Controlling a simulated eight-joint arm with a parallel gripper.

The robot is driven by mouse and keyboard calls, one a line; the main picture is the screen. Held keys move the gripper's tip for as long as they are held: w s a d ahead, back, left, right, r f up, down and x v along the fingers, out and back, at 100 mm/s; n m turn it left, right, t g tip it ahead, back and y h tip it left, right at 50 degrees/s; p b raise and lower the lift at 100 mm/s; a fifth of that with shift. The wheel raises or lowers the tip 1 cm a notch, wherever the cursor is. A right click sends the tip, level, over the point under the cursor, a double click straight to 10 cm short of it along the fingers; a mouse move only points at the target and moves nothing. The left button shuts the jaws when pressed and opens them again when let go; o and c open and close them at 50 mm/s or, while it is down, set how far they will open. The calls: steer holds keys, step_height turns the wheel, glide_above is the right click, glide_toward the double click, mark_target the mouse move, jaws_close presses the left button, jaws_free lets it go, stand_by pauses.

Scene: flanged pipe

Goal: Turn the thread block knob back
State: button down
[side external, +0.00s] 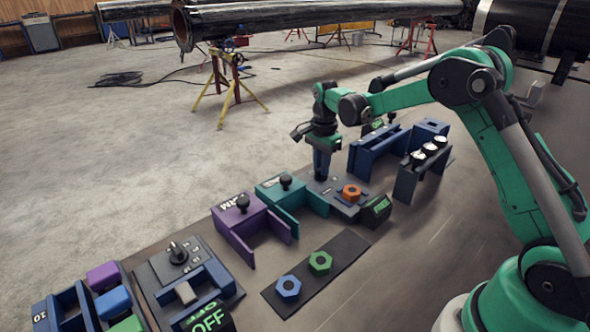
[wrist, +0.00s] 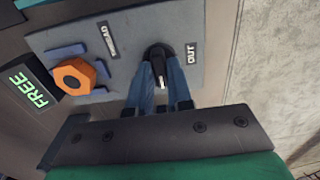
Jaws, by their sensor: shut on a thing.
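The thread block (side external: 337,207) is a grey-blue plate on the bench, with an orange hex nut (side external: 351,193) on it. In the wrist view, the block (wrist: 205,35) carries a black knob (wrist: 158,62) with a white mark near its lower end. My gripper (side external: 322,178) points down over the block. In the wrist view, its blue fingers (wrist: 160,84) are shut on the knob, one on each side. In the side view the fingers hide the knob.
A green "FREE" display (side external: 377,208) stands by the block. A teal block (side external: 275,192) and a purple block (side external: 236,214), each with a black knob, stand to the left. Blue and green nuts lie on a dark mat (side external: 343,249) in front. Blue stands (side external: 372,156) are behind right.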

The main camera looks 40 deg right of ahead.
steer(key=shift+n, duration=0.3)
steer(key=n, duration=0.4)
steer(key=shift+n, duration=0.3)
steer(key=n, duration=0.4)
steer(key=shift+n, duration=0.3)
steer(key=c, duration=0.8)
jaws_free()
steer(key=shift+r, duration=2.85)
